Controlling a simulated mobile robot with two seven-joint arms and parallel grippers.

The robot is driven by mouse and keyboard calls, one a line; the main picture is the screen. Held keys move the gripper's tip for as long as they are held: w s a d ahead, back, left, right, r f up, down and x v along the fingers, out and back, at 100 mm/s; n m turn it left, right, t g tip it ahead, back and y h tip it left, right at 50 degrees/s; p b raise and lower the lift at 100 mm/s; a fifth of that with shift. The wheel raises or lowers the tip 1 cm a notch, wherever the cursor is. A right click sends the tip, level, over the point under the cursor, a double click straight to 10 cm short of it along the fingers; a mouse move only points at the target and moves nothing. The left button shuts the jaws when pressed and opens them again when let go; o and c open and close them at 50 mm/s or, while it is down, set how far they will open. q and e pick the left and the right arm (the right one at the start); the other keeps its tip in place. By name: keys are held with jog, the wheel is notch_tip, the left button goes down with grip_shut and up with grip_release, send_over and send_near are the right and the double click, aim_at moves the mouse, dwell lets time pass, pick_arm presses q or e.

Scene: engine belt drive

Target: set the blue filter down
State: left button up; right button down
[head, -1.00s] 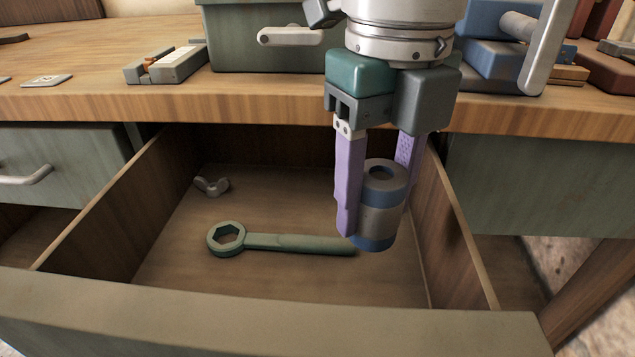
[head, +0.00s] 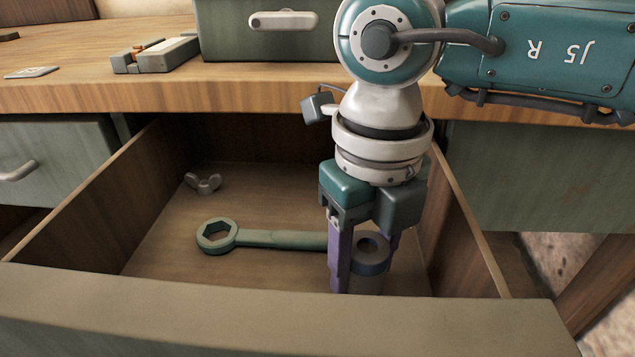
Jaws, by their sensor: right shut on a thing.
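My left gripper is not in view.
The workbench top (head: 130,97) lies behind. Drawer floor is bare between wrench and front wall.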

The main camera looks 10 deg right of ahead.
aim_at(366, 244)
jog(key=shift+c, duration=1.4)
grip_release()
jog(key=shift+r+p, duration=0.35)
jog(key=shift+r, duration=0.1)
notch_tip(366, 244, up, 11)
jog(key=p, duration=0.2)
jog(key=shift+f+p, duration=0.1)
jog(key=shift+p, duration=0.25)
jog(key=shift+r, duration=0.25)
